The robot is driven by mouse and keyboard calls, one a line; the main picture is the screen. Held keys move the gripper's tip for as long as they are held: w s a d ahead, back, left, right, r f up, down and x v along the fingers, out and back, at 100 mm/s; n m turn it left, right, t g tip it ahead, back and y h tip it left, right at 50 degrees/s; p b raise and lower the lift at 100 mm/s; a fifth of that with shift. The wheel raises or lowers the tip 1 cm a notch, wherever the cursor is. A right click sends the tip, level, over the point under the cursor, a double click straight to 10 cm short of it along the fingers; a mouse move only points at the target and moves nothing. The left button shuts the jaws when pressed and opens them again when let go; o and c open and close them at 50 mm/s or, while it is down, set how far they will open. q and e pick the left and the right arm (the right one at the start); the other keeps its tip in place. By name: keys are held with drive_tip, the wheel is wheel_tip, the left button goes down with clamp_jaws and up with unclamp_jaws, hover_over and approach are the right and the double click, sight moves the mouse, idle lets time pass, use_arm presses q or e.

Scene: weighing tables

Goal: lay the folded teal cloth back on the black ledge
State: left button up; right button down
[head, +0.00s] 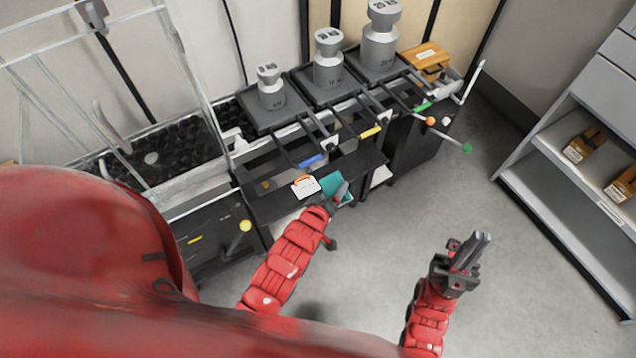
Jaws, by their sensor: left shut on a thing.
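The folded teal cloth (330,183) shows at the front edge of the black ledge (364,163), near its middle. My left gripper (341,193) is shut on the cloth at its right side. The cloth overlaps the ledge in the view, and I cannot tell whether it rests on it or is held just above. The gripper hides part of the cloth. My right gripper (483,240) is over open floor to the right, away from the ledge, with its fingers together and nothing between them.
A white tag with an orange loop (305,187) lies on the ledge just left of the cloth. Large grey weights (328,60) stand on the weighing tables behind. A shelf with boxes (583,146) stands right.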

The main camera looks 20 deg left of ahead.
use_arm(q)
drive_tip(key=s+a+f+n+g+y+b, duration=0.1)
drive_tip(key=s+a+f+g+y+b, duration=0.15)
drive_tip(key=s+f+g, duration=0.25)
drive_tip(key=s+a+f+g+y+b, duration=0.2)
drive_tip(key=s+a+f+g+b, duration=0.2)
drive_tip(key=s+f, duration=0.15)
drive_tip(key=w+a, duration=0.2)
drive_tip(key=a, duration=0.1)
drive_tip(key=w+a, duration=0.3)
drive_tip(key=a, duration=0.1)
drive_tip(key=w+a, duration=0.3)
drive_tip(key=a, duration=0.1)
drive_tip(key=shift+w+f, duration=0.2)
drive_tip(key=shift+w+a+f, duration=0.2)
drive_tip(key=shift+w+a, duration=0.3)
drive_tip(key=shift+a, duration=0.1)
wheel_tip(320, 180, down, 4)
drive_tip(key=shift+d+r+p, duration=0.1)
drive_tip(key=shift+r+p, duration=0.15)
drive_tip(key=shift+p, duration=0.1)
drive_tip(key=o, duration=1.2)
drive_tip(key=shift+c, duration=0.2)
